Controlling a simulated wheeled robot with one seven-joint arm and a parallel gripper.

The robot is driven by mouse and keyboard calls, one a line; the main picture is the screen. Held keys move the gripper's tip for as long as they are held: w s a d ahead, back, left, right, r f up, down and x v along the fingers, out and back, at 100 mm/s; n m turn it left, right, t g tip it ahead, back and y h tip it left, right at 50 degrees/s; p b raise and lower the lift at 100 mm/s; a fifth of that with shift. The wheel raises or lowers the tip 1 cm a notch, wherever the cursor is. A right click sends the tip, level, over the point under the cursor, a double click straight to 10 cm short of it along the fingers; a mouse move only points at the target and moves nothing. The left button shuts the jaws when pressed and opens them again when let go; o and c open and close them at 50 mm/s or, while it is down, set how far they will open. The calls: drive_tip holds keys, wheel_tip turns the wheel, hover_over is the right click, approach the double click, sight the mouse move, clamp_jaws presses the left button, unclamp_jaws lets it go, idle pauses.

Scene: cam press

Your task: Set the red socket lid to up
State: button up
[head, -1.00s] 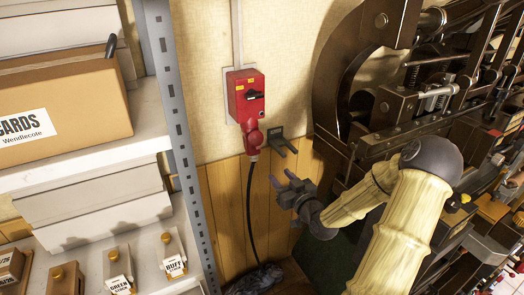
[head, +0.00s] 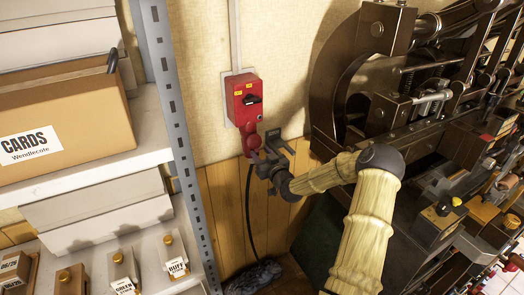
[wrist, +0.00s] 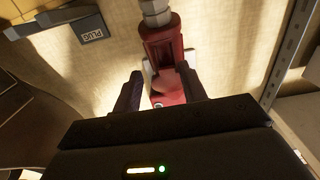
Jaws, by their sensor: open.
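The red socket box (head: 244,92) is on a pale plate on the wall, with a black switch on its front. A rounded red part, which looks like the lid (head: 252,137), is at its lower end. A red plug (wrist: 160,42) with a grey collar and a black cable (head: 248,205) hangs below the box. My gripper (head: 262,158) is open just below and right of the lid. In the wrist view its two dark fingers flank the red lid area (wrist: 174,86); I cannot tell whether they touch it.
A grey bracket (head: 279,143) is on the wall right of the socket; its label reads PLUG in the wrist view (wrist: 92,33). A metal shelf post (head: 180,140) stands left, and the large dark press (head: 345,90) stands close on the right.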

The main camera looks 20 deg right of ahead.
drive_tip(key=shift+w+a, duration=0.6)
